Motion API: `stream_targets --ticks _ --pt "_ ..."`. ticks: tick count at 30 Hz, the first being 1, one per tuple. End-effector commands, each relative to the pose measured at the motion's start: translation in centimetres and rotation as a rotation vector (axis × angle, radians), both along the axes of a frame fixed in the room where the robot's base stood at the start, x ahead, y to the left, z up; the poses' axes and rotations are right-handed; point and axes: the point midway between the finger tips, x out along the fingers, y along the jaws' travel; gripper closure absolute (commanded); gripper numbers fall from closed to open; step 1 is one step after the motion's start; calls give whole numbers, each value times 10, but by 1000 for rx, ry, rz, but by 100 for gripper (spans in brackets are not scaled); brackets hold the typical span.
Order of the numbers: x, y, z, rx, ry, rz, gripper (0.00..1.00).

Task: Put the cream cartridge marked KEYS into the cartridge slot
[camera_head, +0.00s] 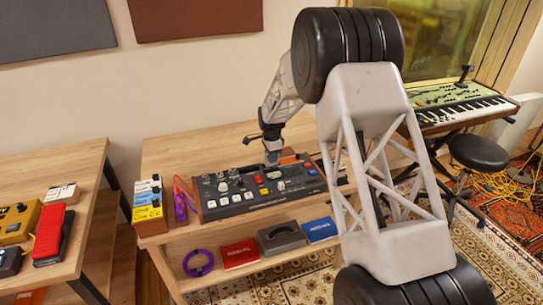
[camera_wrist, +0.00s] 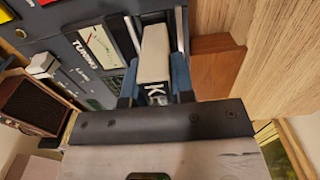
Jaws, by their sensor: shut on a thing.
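My gripper (camera_wrist: 156,84) is shut on a cream cartridge (camera_wrist: 154,54), with one blue finger on each side of it. A dark letter K shows on the cartridge near the fingers; the rest of the marking is hidden. The cartridge is over the dark console (camera_wrist: 80,62), beside its TUNING meter (camera_wrist: 97,47). In the head view my gripper (camera_head: 272,156) is low at the back edge of the console (camera_head: 230,207). I cannot make out the slot, or tell whether the cartridge touches it.
Knobs and coloured buttons stand up from the console. Yellow, white and blue pedals (camera_head: 147,203) and a purple item (camera_head: 181,207) are to its left. Red (camera_head: 239,253), grey (camera_head: 281,238) and blue (camera_head: 321,229) boxes and a purple ring (camera_head: 198,263) are on the lower shelf.

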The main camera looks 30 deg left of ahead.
Motion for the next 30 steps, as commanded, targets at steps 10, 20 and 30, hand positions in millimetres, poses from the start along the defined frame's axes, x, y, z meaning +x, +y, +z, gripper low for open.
stream_targets --ticks 10,20,30 --pt "0 0 -6 0 0 0 100" --pt "0 0 -9 0 0 0 100" --pt "0 0 -9 0 0 0 100"
